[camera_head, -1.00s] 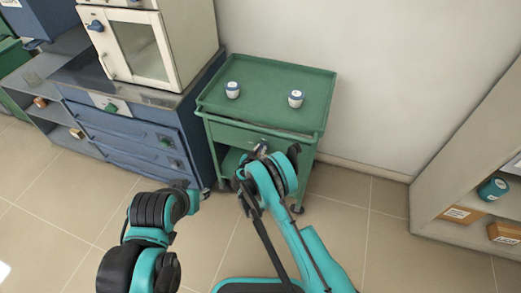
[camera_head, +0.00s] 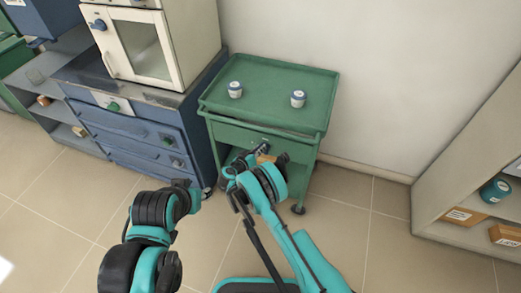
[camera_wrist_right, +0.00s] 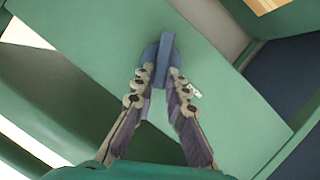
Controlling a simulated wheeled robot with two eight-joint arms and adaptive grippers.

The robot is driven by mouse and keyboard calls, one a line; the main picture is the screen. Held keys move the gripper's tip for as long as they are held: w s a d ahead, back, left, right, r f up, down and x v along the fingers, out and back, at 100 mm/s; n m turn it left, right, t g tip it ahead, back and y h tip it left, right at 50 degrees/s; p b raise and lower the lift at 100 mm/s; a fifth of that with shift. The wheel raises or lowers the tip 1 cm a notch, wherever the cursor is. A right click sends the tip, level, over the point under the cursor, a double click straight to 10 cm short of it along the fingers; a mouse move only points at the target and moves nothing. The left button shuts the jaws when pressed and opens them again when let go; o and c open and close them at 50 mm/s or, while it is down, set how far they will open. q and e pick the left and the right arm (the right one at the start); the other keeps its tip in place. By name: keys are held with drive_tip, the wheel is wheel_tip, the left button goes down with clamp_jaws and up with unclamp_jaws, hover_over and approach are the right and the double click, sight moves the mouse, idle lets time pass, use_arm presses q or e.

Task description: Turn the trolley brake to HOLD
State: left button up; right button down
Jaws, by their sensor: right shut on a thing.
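The green trolley (camera_head: 265,135) stands against the wall in the head view. In the right wrist view a blue round knob with a raised bar (camera_wrist_right: 168,60) sits on the trolley's green front panel; I take it for the brake knob. My right gripper (camera_wrist_right: 168,80) has its two fingertips closed on the knob's bar, one on each side. The bar runs nearly upright in that view. A small white label (camera_wrist_right: 194,91) is partly hidden by the right finger, and its words cannot be read. In the head view my right gripper (camera_head: 260,156) is at the trolley's front, mostly covering the knob.
Two white-and-blue jars (camera_head: 235,90) (camera_head: 298,98) stand on the trolley's top. A blue cabinet (camera_head: 140,135) with a furnace (camera_head: 150,45) is close on the left. A shelf unit (camera_head: 440,205) is at the right. The floor between is clear.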

drive_tip(key=shift+w+a+n+h, duration=0.1)
drive_tip(key=shift+n+h, duration=0.2)
drive_tip(key=shift+n, duration=0.1)
idle(0.3)
drive_tip(key=c, duration=1.5)
unclamp_jaws()
drive_tip(key=shift+f, duration=0.1)
drive_tip(key=shift+c, duration=0.2)
drive_tip(key=v, duration=0.7)
drive_tip(key=shift+s+a, duration=0.2)
